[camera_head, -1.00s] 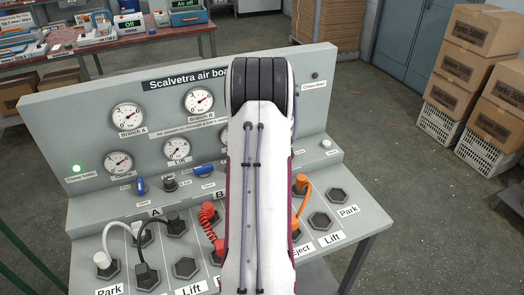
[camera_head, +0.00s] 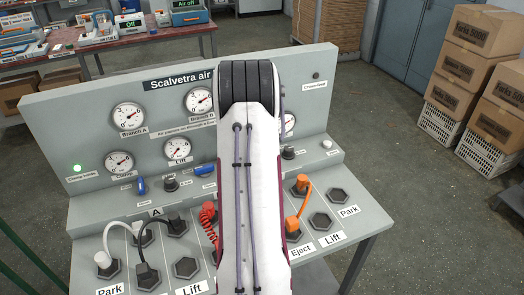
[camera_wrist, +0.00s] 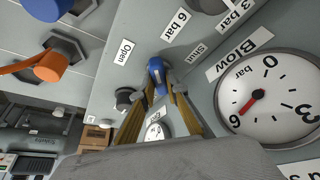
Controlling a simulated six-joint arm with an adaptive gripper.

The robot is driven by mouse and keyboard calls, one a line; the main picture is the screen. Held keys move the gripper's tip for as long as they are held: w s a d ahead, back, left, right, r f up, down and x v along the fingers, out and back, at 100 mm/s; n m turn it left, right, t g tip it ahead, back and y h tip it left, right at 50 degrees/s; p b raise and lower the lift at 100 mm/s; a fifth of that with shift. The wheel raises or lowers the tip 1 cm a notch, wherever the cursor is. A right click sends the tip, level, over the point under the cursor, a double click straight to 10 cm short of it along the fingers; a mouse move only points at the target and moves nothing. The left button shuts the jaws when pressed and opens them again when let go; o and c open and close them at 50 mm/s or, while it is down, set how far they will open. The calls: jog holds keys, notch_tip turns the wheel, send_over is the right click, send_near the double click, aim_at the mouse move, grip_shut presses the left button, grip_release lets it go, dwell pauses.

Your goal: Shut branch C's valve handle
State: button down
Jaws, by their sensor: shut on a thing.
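In the wrist view a blue valve handle (camera_wrist: 156,68) sits on the grey panel between an "Open" label (camera_wrist: 123,52) and a "Shut" label (camera_wrist: 198,53). It points at neither label squarely. My gripper (camera_wrist: 162,86) has its yellowish fingers closed on the handle, one on each side. In the head view my arm covers the right middle of the board, so the gripper and the held handle are hidden there. Two other blue handles, a left one (camera_head: 141,186) and one farther right (camera_head: 205,170), show left of my arm.
The Blow gauge (camera_wrist: 265,100) and a black knob (camera_wrist: 126,97) flank the gripper closely. In the head view, an orange hose (camera_head: 304,207), a red coiled hose (camera_head: 209,220) and black plugs (camera_head: 176,224) occupy the sloping front. Stacked boxes (camera_head: 480,50) stand clear at the right.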

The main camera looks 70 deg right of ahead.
jog(key=shift+w+m+g+y, duration=0.15)
jog(key=shift+m+g, duration=0.4)
jog(key=shift+m, duration=0.9)
jog(key=shift+s+m+g+y, duration=0.1)
jog(key=shift+m+g+y, duration=0.3)
jog(key=shift+m, duration=1.05)
jog(key=c, duration=2)
grip_release()
jog(key=shift+w, duration=0.1)
jog(key=shift+v, duration=3.7)
jog(key=shift+w+a, duration=0.1)
